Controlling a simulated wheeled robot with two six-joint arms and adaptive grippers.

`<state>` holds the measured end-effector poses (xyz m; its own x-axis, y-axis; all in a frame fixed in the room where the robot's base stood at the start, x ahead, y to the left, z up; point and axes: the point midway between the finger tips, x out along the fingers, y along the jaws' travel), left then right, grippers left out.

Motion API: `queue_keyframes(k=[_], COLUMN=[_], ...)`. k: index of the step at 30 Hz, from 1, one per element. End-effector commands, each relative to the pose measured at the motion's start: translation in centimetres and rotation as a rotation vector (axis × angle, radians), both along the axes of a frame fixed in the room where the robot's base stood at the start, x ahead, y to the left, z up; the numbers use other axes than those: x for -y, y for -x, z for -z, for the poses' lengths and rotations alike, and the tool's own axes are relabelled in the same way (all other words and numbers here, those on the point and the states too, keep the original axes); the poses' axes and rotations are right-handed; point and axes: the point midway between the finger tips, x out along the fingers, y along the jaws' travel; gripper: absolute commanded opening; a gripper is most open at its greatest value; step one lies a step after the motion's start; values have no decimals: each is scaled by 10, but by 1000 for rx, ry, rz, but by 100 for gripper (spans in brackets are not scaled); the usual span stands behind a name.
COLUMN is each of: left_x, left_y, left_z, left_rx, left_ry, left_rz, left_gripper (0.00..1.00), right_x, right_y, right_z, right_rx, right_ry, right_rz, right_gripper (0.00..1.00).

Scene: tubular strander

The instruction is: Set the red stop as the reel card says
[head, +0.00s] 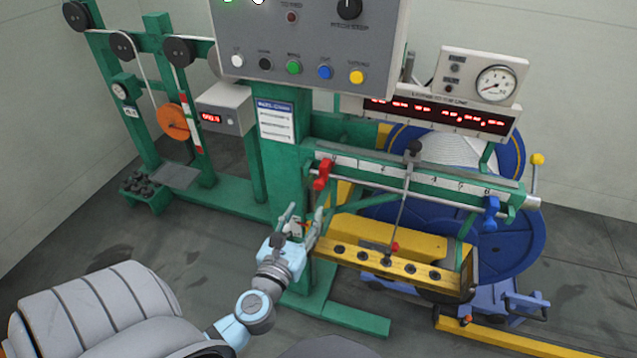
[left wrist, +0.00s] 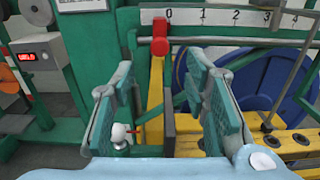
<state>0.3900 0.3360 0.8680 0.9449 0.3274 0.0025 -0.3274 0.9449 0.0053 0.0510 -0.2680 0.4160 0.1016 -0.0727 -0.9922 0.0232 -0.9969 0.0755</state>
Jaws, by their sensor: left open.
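The red stop (head: 321,175) sits at the left end of the scale rail (head: 365,172). In the left wrist view the red stop (left wrist: 160,37) is close to the 0 mark, its lower part hanging below the rail. My left gripper (head: 303,218) is open and empty, below the red stop and apart from it. In the left wrist view the gripper (left wrist: 161,72) has its fingers spread to either side beneath the stop. A white card with a blue heading (head: 276,122) is on the green post; its text is too small to read. My right gripper is not in view.
A blue stop (head: 491,212) is at the rail's right end. A black slider (head: 413,151) with a hanging rod is on the rail. A yellow bar with holes (head: 385,265) lies below. A control panel (head: 310,45) hangs above, and a blue reel (head: 500,245) stands behind.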

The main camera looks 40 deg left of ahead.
Motion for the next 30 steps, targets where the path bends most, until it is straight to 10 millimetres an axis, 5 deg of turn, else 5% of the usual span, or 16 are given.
queue_keyframes(k=[10,22,30], left_x=[-31,-36,-36], left_y=[-85,-102,-101], left_z=[0,0,0], left_rx=[2,0,0], left_ry=[5,5,6], left_rz=[-3,-2,-2], left_gripper=[42,42,2], right_x=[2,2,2], right_y=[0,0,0], right_z=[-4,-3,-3], right_rx=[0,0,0], right_ry=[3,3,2], right_rz=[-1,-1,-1], right_gripper=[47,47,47])
